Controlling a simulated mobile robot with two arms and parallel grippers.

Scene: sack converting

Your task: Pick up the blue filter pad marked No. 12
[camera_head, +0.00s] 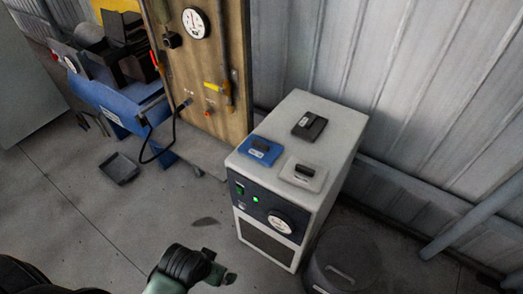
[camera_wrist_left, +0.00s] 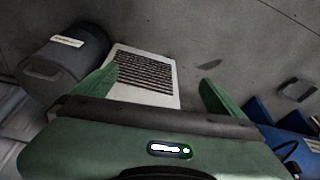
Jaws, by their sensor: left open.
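The blue filter pad (camera_head: 259,151) lies flat on the front left of the white cabinet's top (camera_head: 281,153). It has a dark raised grip and a small label too small to read. A dark pad (camera_head: 310,125) lies behind it to the right, and a white pad (camera_head: 303,173) lies to its right. My left gripper (camera_head: 222,268) is low in front of the cabinet, below and apart from the blue pad. In the left wrist view its green fingers (camera_wrist_left: 158,80) are spread and empty, facing the cabinet's grille (camera_wrist_left: 145,72). My right gripper is out of view.
A dark drum (camera_head: 343,257) stands to the right of the cabinet; it also shows in the left wrist view (camera_wrist_left: 64,66). A wooden panel with a gauge (camera_head: 196,23) and hose stands behind left.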

